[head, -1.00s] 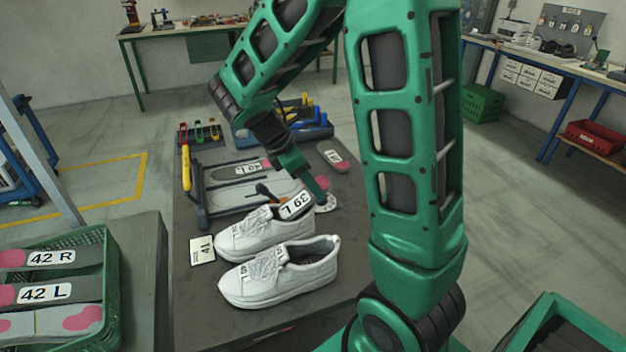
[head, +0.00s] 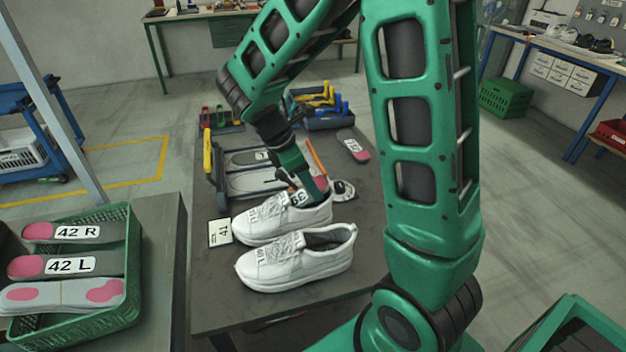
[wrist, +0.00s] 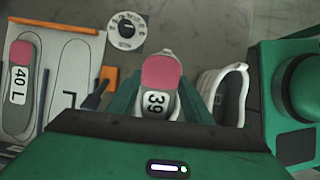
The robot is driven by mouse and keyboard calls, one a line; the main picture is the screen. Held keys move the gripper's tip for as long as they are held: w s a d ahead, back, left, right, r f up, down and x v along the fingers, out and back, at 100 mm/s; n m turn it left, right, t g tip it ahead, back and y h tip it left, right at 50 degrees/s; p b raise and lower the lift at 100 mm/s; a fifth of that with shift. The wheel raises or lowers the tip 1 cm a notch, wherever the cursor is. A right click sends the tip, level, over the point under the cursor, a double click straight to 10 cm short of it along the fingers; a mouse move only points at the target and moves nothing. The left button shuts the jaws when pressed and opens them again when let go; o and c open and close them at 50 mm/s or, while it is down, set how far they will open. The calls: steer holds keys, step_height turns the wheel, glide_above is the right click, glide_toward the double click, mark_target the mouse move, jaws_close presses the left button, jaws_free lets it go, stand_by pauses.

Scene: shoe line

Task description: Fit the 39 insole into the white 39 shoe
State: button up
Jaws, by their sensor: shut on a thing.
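A pair of white shoes stands on the dark table: the far shoe (head: 262,222) and the near shoe (head: 292,263). My gripper (head: 308,190) is over the heel end of the far shoe, shut on the 39 insole (head: 320,184). In the wrist view the insole (wrist: 160,84) shows a pink heel and a "39" label between my fingers, above the shoe opening. The rest of it is hidden by my gripper, so I cannot tell how deep it sits. The near shoe's opening (wrist: 226,95) shows to the right and looks empty.
A board (wrist: 70,60) with a 40 L insole (wrist: 18,90) lies left in the wrist view. A round dial (wrist: 127,30) is beyond the shoe. A card marked 41 (head: 219,231) lies by the toes. A green crate (head: 130,310) holds 42 insoles.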

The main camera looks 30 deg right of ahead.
steer(key=shift+w+a+f, duration=0.15)
steer(key=shift+a+f, duration=0.2)
steer(key=shift+a, duration=0.25)
steer(key=shift+d+f+y, duration=0.1)
steer(key=shift+f+y, duration=0.4)
steer(key=shift+f, duration=0.15)
steer(key=shift+s+f, duration=0.15)
steer(key=shift+s, duration=0.05)
steer(key=o, duration=1)
steer(key=shift+o, duration=0.6)
steer(key=shift+w+r, duration=0.15)
steer(key=shift+r, duration=1.45)
